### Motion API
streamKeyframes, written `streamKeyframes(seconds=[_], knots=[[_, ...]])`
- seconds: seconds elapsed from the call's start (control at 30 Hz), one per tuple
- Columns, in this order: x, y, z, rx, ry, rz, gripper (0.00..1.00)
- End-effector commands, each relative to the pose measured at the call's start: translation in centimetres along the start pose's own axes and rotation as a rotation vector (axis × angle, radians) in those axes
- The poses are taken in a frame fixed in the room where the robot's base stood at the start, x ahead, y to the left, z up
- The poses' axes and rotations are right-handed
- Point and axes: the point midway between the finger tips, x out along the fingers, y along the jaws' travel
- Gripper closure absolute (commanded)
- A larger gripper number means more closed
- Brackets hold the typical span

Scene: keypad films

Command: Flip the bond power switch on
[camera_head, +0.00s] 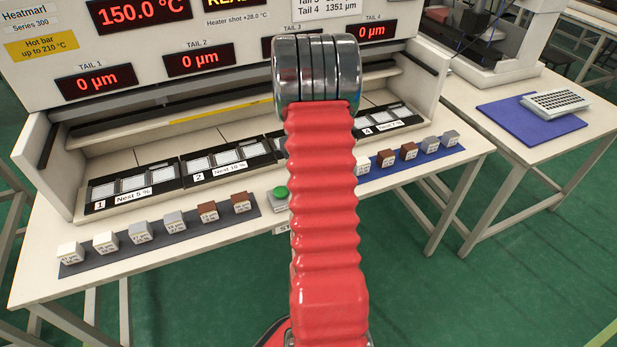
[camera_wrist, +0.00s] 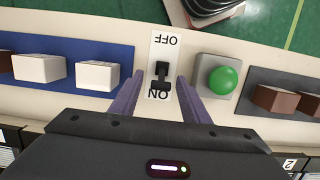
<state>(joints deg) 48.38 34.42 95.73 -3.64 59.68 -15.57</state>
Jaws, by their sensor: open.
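The bond power switch (camera_wrist: 163,70) is a small black toggle on a white plate in the wrist view. The plate reads OFF at the top and ON at the bottom, both upside down. My gripper (camera_wrist: 160,77) is open, with one purple finger on each side of the toggle and nothing clearly held. The toggle's black lever partly overlaps the ON lettering; I cannot tell for sure which way it is thrown, or whether a finger touches it. In the head view my red arm hides the switch and the gripper's fingers.
A green button (camera_wrist: 222,80) on a grey box sits right beside the switch; it also shows in the head view (camera_head: 281,192). White blocks (camera_wrist: 97,75) on a blue strip and brown blocks (camera_wrist: 276,98) on a dark strip flank them. The heater machine (camera_head: 175,100) stands behind.

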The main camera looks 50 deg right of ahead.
Motion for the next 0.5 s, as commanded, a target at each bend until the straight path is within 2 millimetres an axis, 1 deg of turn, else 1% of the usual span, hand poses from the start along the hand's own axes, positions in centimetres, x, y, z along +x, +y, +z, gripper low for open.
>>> streamKeyframes(seconds=[0.17, 0.27, 0.37, 0.5], knots=[[-0.7, 0.0, 0.0, 0.000, 0.001, 0.000, 0.58], [-1.7, 0.0, 0.0, 0.000, 0.002, 0.000, 0.58], [-3.2, 0.0, -0.1, 0.000, 0.004, 0.001, 0.58], [-5.7, 0.0, 0.0, 0.000, 0.005, 0.001, 0.58]])
